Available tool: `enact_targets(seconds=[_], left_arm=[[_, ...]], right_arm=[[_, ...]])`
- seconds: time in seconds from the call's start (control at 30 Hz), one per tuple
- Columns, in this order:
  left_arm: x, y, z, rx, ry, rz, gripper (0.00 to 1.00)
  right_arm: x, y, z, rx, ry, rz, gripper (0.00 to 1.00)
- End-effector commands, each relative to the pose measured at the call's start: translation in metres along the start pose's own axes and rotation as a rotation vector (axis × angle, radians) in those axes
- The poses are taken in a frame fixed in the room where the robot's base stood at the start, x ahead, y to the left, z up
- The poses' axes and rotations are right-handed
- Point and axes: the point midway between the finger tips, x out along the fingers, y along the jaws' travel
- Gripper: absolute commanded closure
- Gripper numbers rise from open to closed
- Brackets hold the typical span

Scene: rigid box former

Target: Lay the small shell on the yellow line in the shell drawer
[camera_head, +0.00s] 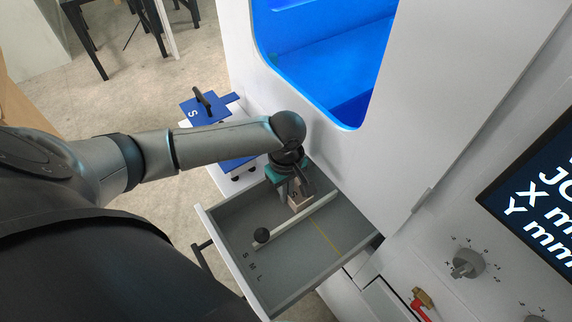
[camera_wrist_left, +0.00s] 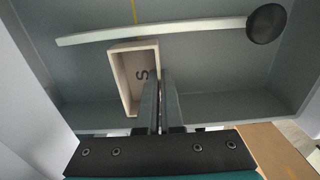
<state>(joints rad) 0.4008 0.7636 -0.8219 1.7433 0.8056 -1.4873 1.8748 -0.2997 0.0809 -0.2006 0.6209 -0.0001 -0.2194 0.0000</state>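The small shell (camera_head: 299,200) is a shallow open tan box marked S. In the left wrist view the shell (camera_wrist_left: 126,80) lies in the grey drawer (camera_wrist_left: 215,75) beside a pale bar. My left gripper (camera_head: 293,187) reaches down into the back left part of the drawer (camera_head: 232,212). Its fingers (camera_wrist_left: 162,95) are close together, one on each side of the shell's right wall, and look shut on it. The yellow line (camera_head: 325,237) crosses the drawer floor to the right of the shell; a bit of it (camera_wrist_left: 134,12) shows beyond the bar. My right gripper is out of view.
Letters S, M, L mark the floor. A blue plate marked S (camera_head: 204,108) stands outside the drawer. The white machine rises behind; a knob (camera_head: 467,263) is right.

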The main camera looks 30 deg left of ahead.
Motion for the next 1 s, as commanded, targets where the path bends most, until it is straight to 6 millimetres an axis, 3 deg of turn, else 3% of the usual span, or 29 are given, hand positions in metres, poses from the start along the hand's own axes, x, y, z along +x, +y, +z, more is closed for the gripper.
enact_targets(seconds=[0.1, 0.43, 0.7, 1.0], left_arm=[[0.0137, -0.0001, -0.0001, 0.0, 0.001, 0.0, 1.0], [0.015, 0.0, -0.0001, -0.001, 0.001, 0.0, 1.0], [0.0148, 0.0001, -0.0003, 0.0, 0.001, 0.0, 0.68], [0.0133, 0.0003, -0.0005, 0.0, 0.002, 0.001, 0.67]], right_arm=[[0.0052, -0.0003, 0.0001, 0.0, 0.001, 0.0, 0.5], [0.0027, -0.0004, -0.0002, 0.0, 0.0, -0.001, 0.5], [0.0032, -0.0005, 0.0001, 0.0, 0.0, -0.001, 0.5], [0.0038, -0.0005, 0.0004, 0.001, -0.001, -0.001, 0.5]])
